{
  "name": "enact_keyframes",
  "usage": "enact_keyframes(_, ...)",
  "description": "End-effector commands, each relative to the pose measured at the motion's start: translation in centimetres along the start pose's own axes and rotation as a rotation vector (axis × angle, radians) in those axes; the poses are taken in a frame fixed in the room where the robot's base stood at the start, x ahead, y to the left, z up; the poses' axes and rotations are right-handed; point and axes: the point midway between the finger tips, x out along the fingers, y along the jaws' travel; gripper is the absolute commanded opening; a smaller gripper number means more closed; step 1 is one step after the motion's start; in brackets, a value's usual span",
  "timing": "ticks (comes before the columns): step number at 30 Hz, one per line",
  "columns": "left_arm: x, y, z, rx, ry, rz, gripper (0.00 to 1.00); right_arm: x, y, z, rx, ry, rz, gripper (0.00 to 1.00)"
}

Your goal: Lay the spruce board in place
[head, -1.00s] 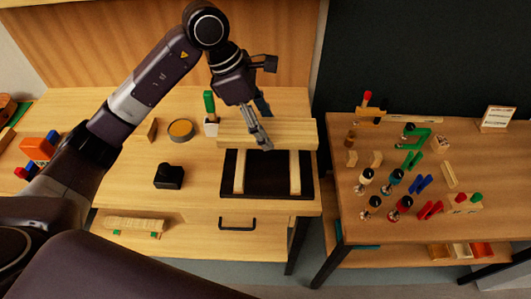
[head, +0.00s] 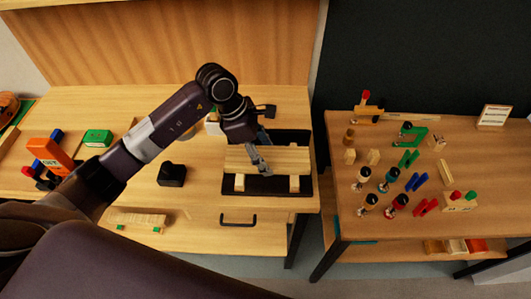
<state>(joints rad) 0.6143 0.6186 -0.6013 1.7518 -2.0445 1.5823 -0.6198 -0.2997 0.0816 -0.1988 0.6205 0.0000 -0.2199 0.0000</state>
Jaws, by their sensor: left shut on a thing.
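The spruce board (head: 290,160) is a pale wooden board, lying crosswise over the black mat (head: 303,140) on the left bench. Ends of two pale wooden strips (head: 239,183) show from under its front edge, one at left and one at right. I cannot tell whether the board rests on the strips or hangs just above them. My left gripper (head: 260,164) is shut on the board near its left half, reaching in from the back left. My right gripper is not in view.
A black block-like object (head: 171,174) stands left of the mat. A green box (head: 97,138) and an orange item (head: 50,153) are farther left. The right bench (head: 340,215) holds several clamps, bottles and small wooden blocks.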

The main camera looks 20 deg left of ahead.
Motion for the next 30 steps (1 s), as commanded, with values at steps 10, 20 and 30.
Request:
enact_keyframes(10,0.1,0.0,-0.1,0.0,0.001,0.0,0.75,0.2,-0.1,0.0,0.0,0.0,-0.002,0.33)
enact_keyframes(20,-0.3,0.1,0.0,0.0,0.0,0.001,0.75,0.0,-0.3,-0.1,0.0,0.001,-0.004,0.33)
enact_keyframes(30,-6.8,0.2,-0.1,0.002,-0.001,0.007,0.75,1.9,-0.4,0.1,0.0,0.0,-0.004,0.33)
